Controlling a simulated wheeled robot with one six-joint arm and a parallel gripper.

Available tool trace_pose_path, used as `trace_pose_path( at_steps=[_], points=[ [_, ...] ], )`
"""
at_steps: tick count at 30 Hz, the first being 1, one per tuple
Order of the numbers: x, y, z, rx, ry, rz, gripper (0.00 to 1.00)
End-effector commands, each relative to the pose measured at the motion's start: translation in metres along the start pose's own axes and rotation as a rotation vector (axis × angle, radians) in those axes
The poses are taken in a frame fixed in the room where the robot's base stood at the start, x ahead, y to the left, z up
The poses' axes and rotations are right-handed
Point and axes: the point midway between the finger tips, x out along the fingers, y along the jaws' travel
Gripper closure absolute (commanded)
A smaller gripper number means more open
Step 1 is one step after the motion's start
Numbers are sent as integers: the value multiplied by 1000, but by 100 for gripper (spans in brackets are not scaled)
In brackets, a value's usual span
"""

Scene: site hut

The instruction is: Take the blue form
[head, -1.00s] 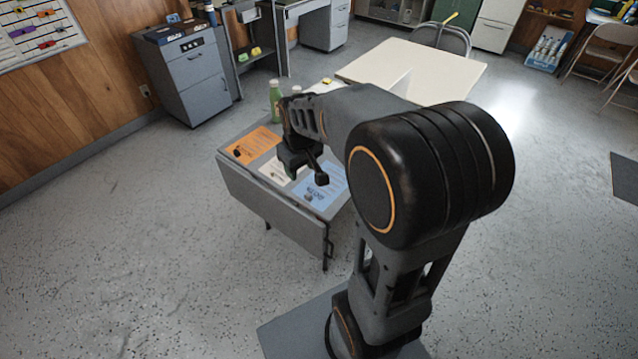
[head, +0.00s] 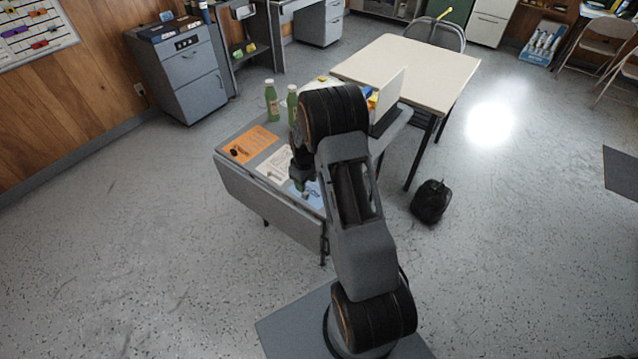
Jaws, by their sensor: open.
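The blue form (head: 315,202) lies on the near right part of the grey folding table (head: 262,193). My arm covers much of it, and only a strip shows to the left of my forearm. My gripper (head: 299,186) points down over the form's left side, close above the tabletop. Its jaws are open and small in the picture. I cannot tell whether they touch the form.
A white form (head: 272,167) and an orange form (head: 250,145) with a small dark object lie to the left. Green bottles (head: 271,101) stand behind them. A cream table (head: 410,68) stands behind, with a black bag (head: 431,203) on the floor at right.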

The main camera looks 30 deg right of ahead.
Motion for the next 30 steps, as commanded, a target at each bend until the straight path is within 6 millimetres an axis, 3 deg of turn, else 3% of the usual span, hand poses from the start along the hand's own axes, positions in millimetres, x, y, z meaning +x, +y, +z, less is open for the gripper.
trace_pose_path(
  at_steps=[8,19,30],
  points=[
    [16,0,0,1,-1,-1,51],
    [59,0,-2,1,-1,0,51],
    [66,0,-2,0,1,0,53]
  ],
)
